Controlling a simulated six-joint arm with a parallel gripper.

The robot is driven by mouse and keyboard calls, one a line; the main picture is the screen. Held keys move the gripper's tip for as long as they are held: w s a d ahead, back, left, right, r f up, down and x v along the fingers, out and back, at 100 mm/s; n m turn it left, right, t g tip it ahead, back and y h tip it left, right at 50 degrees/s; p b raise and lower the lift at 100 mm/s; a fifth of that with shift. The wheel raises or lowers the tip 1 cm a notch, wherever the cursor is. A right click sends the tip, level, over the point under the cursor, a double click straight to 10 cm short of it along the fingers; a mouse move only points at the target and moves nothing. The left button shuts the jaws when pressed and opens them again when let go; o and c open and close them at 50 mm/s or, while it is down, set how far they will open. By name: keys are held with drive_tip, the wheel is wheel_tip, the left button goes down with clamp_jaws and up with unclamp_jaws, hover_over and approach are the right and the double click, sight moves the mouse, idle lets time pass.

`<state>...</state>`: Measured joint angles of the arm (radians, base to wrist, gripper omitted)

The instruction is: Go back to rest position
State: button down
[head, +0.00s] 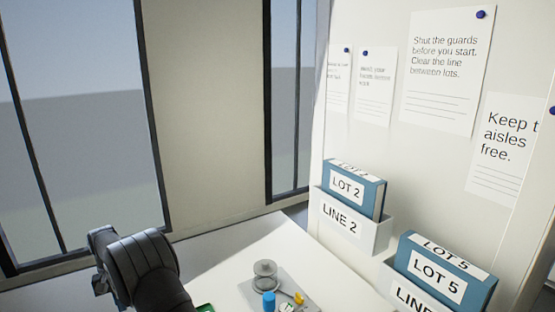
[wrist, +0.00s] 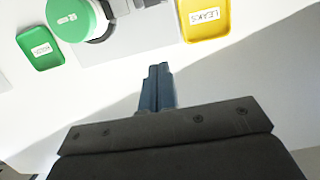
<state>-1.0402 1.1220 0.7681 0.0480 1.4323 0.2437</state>
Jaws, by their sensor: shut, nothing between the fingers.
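My gripper (wrist: 158,75) shows in the wrist view at the lower middle. Its two blue fingers are pressed together with nothing between them. It is over a white table top (wrist: 50,110), apart from the things near the upper edge. In the head view my dark arm stands at the lower left, and the gripper's fingers are hidden there.
In the wrist view are a green tray (wrist: 40,48), a round green-topped item (wrist: 72,16) on a grey plate (wrist: 150,35), and a yellow tray (wrist: 206,20) labelled LEAKS. The head view shows LOT 2 (head: 347,186) and LOT 5 (head: 440,275) binders in wall holders at right.

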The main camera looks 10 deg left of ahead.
drive_tip(key=shift+w+a+r, duration=0.1)
drive_tip(key=shift+w+r, duration=0.05)
drive_tip(key=shift+r, duration=0.75)
drive_tip(key=shift+w+a+r, duration=0.1)
drive_tip(key=shift+r, duration=0.75)
drive_tip(key=c, duration=0.9)
unclamp_jaws()
drive_tip(key=shift+c, duration=0.2)
drive_tip(key=o, duration=0.4)
drive_tip(key=shift+r, duration=0.2)
drive_tip(key=o, duration=0.5)
drive_tip(key=r, duration=0.1)
drive_tip(key=r+n, duration=0.1)
drive_tip(key=s+d+r, duration=0.1)
drive_tip(key=shift+n, duration=0.4)
drive_tip(key=shift+o, duration=0.2)
drive_tip(key=s+d+r+n+t+y, duration=0.1)
drive_tip(key=s+d+r+n, duration=0.4)
drive_tip(key=d+r+n, duration=0.4)
drive_tip(key=s+d+r+n+t+y, duration=0.1)
drive_tip(key=s+d+r+n, duration=0.5)
drive_tip(key=r, duration=0.5)
wheel_tip(320, 180, down, 10)
drive_tip(key=d+n, duration=0.1)
drive_tip(key=shift+w+d, duration=0.15)
drive_tip(key=shift+w, duration=0.3)
